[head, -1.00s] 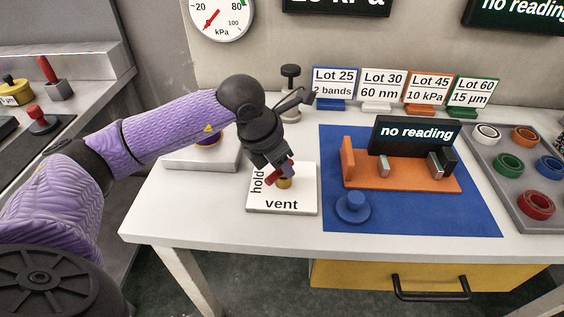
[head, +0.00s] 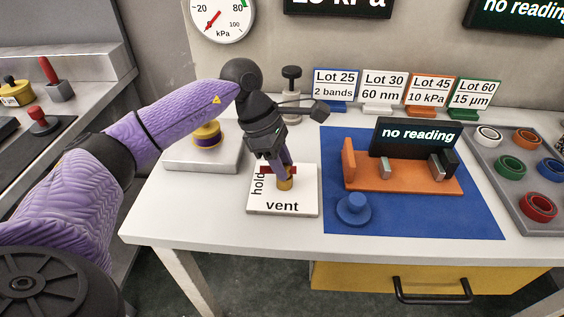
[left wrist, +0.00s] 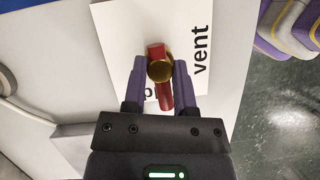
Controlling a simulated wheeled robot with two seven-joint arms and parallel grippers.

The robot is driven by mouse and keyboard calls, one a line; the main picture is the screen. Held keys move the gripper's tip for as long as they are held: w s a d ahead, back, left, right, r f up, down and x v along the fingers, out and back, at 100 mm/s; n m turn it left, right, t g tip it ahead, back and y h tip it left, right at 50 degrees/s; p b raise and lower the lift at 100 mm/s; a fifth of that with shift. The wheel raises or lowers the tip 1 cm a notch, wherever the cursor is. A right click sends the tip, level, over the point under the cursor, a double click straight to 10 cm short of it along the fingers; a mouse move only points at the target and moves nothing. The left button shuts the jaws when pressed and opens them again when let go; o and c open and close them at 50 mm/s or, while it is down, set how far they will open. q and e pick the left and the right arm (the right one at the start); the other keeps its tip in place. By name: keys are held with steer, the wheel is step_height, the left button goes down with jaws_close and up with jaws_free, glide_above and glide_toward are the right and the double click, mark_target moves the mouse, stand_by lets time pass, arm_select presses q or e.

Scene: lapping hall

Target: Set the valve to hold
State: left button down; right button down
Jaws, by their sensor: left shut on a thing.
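The valve has a red bar handle (head: 264,170) on a brass hub (head: 285,184), mounted on a white plate (head: 305,205). The plate reads "hold" along its left side and "vent" along its front. My left gripper (head: 285,172) points down over the valve. In the left wrist view its fingers (left wrist: 159,82) stand either side of the brass hub (left wrist: 160,68), shut on the valve handle (left wrist: 165,97). The bar's longer end lies toward the "hold" lettering, which it and the gripper partly cover. My right gripper is out of view.
A blue mat (head: 420,218) with an orange fixture (head: 415,180) and a blue knobbed piece (head: 353,208) lies right of the plate. A grey block with a yellow-and-purple spool (head: 207,135) stands left. A black-knobbed post (head: 291,90) stands behind. A gauge (head: 222,15) hangs above.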

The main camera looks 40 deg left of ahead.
arm_select(q)
steer(key=shift+w+m+g, duration=0.1)
steer(key=shift+m+g, duration=0.2)
steer(key=shift+m, duration=0.5)
steer(key=shift+c, duration=2)
jaws_free()
steer(key=shift+d, duration=0.1)
steer(key=shift+r, duration=0.25)
steer(key=p+v, duration=0.3)
steer(key=v, duration=0.6)
steer(key=shift+a+r, duration=0.2)
steer(key=shift+a, duration=0.05)
